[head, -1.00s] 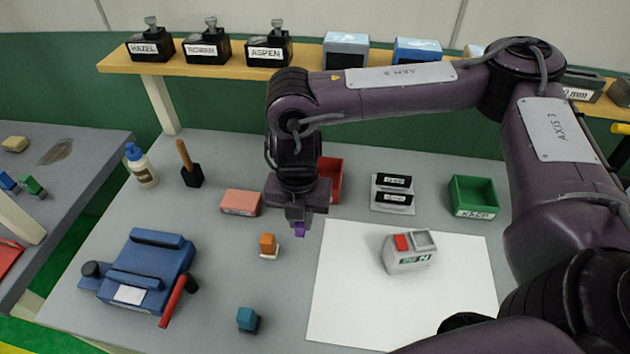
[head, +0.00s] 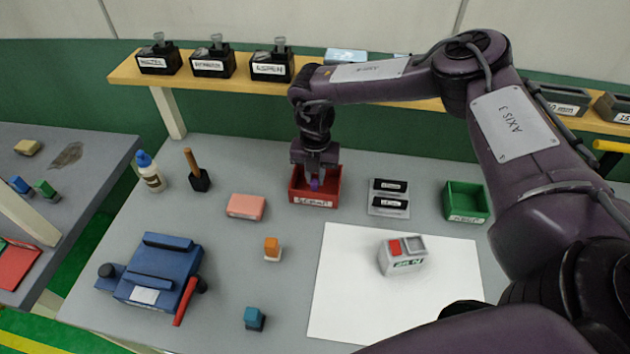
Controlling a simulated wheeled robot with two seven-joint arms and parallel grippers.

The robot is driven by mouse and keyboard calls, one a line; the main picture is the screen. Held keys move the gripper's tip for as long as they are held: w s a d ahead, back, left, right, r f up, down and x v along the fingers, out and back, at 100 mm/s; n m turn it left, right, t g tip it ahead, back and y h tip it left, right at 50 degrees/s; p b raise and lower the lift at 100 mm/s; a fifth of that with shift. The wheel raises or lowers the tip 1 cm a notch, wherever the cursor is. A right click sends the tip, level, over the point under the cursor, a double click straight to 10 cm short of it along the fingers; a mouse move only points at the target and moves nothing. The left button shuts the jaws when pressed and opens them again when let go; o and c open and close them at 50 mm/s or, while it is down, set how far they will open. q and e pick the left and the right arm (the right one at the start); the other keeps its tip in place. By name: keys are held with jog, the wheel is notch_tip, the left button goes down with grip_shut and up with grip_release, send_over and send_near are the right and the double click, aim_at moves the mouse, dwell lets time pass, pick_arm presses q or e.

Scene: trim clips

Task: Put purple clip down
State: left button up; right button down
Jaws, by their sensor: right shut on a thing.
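In the head view the purple clip (head: 315,185) is small and partly hidden by the jaws. My right gripper (head: 315,177) points down and is shut on it. It holds the clip over the red bin (head: 314,201), inside or just above its opening; the exact height is hard to tell. The bin has a white label on its front. My left gripper is not in view.
A pink block (head: 246,207) lies left of the red bin. Black labelled pieces (head: 388,198) and a green bin (head: 467,203) stand to the right. An orange clip (head: 272,247), a teal clip (head: 254,318), a blue device (head: 158,270) and a grey box (head: 402,256) on white paper (head: 345,290) are nearer.

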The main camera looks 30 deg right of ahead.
aim_at(315, 179)
notch_tip(315, 179, down, 3)
jog(key=shift+r+p, duration=0.15)
jog(key=shift+p, duration=0.25)
jog(key=shift+f, duration=0.45)
jog(key=shift+f, duration=0.1)
jog(key=c, duration=1.3)
grip_release()
jog(key=shift+c, duration=0.2)
